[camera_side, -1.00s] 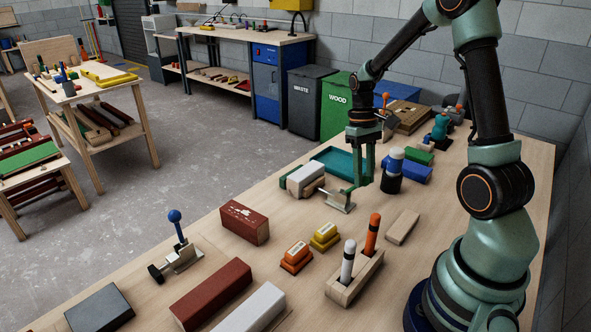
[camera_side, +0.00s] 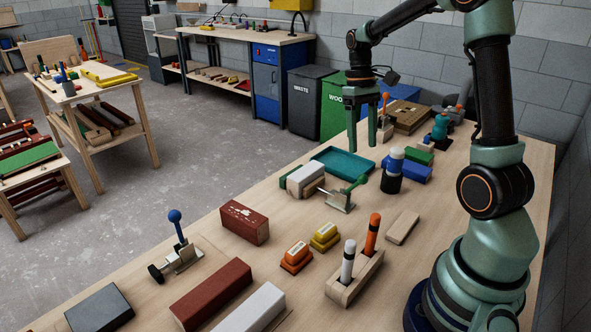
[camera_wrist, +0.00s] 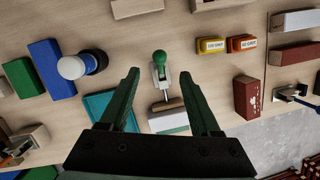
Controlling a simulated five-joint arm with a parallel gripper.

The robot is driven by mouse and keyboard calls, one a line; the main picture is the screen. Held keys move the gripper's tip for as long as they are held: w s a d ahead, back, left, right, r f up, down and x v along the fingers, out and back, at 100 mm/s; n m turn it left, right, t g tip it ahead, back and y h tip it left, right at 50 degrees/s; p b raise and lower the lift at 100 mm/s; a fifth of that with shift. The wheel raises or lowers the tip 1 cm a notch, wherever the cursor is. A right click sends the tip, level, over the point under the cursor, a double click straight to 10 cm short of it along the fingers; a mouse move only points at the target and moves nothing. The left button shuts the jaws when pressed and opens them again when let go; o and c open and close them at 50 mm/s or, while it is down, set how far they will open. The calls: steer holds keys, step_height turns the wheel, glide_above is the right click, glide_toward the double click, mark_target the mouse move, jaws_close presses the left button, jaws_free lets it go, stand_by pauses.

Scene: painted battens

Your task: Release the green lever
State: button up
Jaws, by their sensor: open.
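The green lever (camera_side: 359,181) belongs to a small metal toggle clamp (camera_side: 340,201) on the bench. It leans over to the right, away from a white-and-wood block stack (camera_side: 305,178) beside the clamp. In the wrist view the lever's round green knob (camera_wrist: 160,57) and the clamp (camera_wrist: 161,78) show between my fingers, with a wood piece (camera_wrist: 167,105) just below the clamp. My gripper (camera_side: 361,143) is open and empty, raised above and clear of the lever. Its two green fingers also show in the wrist view (camera_wrist: 160,76).
A teal tray (camera_side: 343,163) lies behind the clamp. A blue-levered clamp (camera_side: 180,240) stands at front left. Red, orange and yellow blocks sit nearer; bare bench lies between.

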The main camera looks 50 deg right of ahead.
mark_target(353, 187)
steer(key=shift+v, duration=1.6)
steer(key=shift+c, duration=0.3)
steer(key=c, duration=0.5)
steer(key=shift+s+m, duration=0.15)
steer(key=shift+m, duration=0.35)
jaws_close()
steer(key=s+f+m+t+h, duration=0.15)
steer(key=s+m, duration=0.35)
steer(key=m, duration=1)
steer(key=s+f+m+t+h, duration=0.15)
steer(key=s+m, duration=0.35)
steer(key=m, duration=1)
step_height(353, 187, down, 11)
steer(key=w, duration=0.1)
steer(key=shift+y, duration=0.5)
steer(key=shift+w+a+r, duration=0.2)
steer(key=shift+w+r, duration=0.2)
steer(key=shift+w, duration=0.2)
steer(key=shift+w+a+r, duration=0.15)
steer(key=shift+w+r, duration=0.2)
steer(key=shift+w, duration=0.3)
steer(key=shift+w+a+r, duration=0.2)
steer(key=shift+w+r, duration=0.2)
steer(key=shift+w, duration=0.2)
